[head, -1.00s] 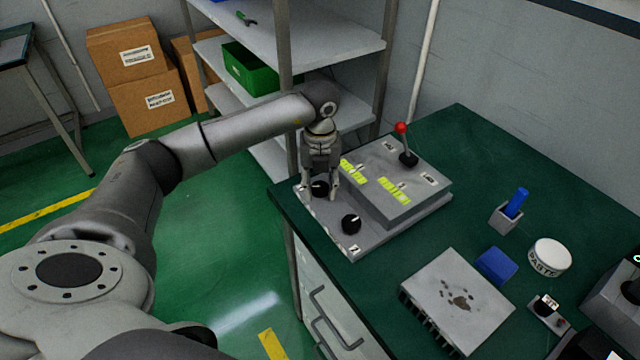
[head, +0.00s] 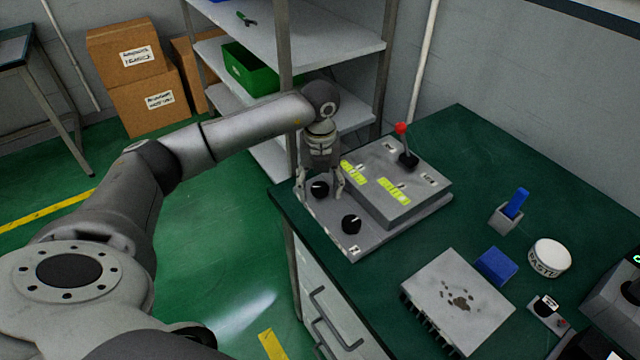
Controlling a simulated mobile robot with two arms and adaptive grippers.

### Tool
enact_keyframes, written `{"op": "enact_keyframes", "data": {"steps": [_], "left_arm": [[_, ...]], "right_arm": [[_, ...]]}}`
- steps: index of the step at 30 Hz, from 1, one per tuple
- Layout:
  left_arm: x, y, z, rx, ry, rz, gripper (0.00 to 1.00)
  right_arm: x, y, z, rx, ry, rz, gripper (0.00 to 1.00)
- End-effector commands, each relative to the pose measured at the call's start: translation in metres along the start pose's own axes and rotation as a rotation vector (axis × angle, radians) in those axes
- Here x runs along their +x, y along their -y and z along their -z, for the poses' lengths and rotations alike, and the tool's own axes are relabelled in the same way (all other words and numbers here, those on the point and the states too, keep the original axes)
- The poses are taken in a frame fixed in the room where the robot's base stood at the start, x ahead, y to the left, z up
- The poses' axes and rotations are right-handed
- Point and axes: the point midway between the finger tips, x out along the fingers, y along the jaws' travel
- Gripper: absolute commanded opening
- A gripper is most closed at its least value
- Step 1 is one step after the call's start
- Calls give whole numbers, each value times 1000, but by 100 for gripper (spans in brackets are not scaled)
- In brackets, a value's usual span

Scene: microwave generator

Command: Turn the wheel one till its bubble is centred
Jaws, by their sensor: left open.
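The box device (head: 400,205) on the green bench has two black wheels with white marks at its front. The far-left wheel (head: 319,189) is probably wheel one; its label is too small to read. The nearer wheel (head: 351,224) stands by a plate marked 2. Two yellow-green level vials, the left one (head: 353,172) and the right one (head: 394,191), sit on top; their bubbles are too small to make out. My left gripper (head: 320,195) is open, with its fingers on either side of the far-left wheel and apart from it. My right gripper is not in view.
A red-knobbed lever (head: 401,129) rises at the device's back. A grey finned block (head: 458,302), blue block (head: 496,265), paste tin (head: 550,257) and holder with a blue item (head: 507,217) stand to the right. A shelf rack (head: 330,50) stands behind my arm.

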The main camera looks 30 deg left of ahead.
Motion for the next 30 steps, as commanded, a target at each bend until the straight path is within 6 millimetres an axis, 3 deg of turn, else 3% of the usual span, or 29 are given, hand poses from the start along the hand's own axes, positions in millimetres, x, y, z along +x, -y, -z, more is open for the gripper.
{"op": "enact_keyframes", "data": {"steps": [4, 8, 15, 21, 30], "left_arm": [[-4, 0, 0, 1, 0, 0, 58], [-22, 0, -1, 1, 3, 2, 58], [-74, 1, -1, 0, 3, 3, 58], [-106, 1, -1, 0, 2, 2, 58], [-120, 0, 0, 0, -1, 0, 58]], "right_arm": [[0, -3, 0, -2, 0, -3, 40], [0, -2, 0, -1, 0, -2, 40], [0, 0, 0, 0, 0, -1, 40], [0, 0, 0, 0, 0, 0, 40], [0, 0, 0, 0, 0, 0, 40]]}}
